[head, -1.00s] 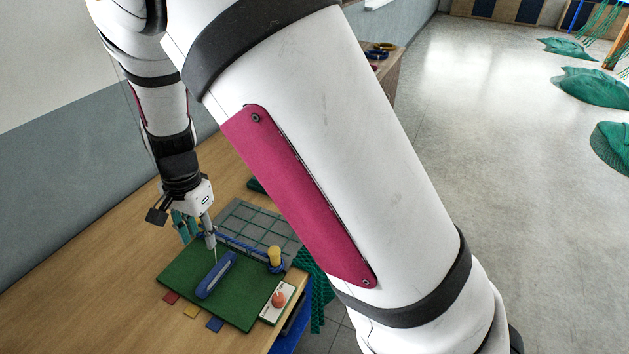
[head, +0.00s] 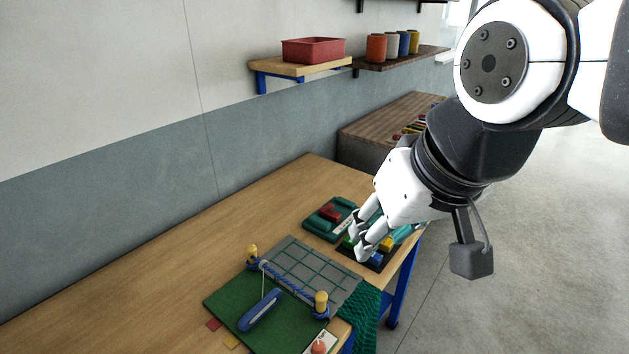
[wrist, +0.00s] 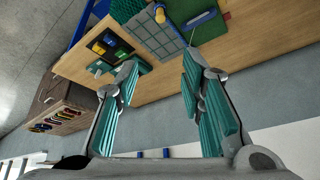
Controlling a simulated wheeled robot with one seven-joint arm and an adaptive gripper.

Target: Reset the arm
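My arm is raised at the right of the head view, and my gripper (head: 362,236) hangs above the far right part of the wooden bench. In the wrist view my gripper (wrist: 160,75) has its two teal-padded fingers spread wide apart, with nothing between them. The fingers appear to be in the air, clear of the bench top.
The bench (head: 120,275) carries a green board (head: 225,303) with a blue-handled tool (head: 260,310), a grey grid panel (head: 310,268) with yellow-topped posts, and a teal tray (head: 322,222). A red bin (head: 313,50) and spools (head: 377,47) stand on wall shelves.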

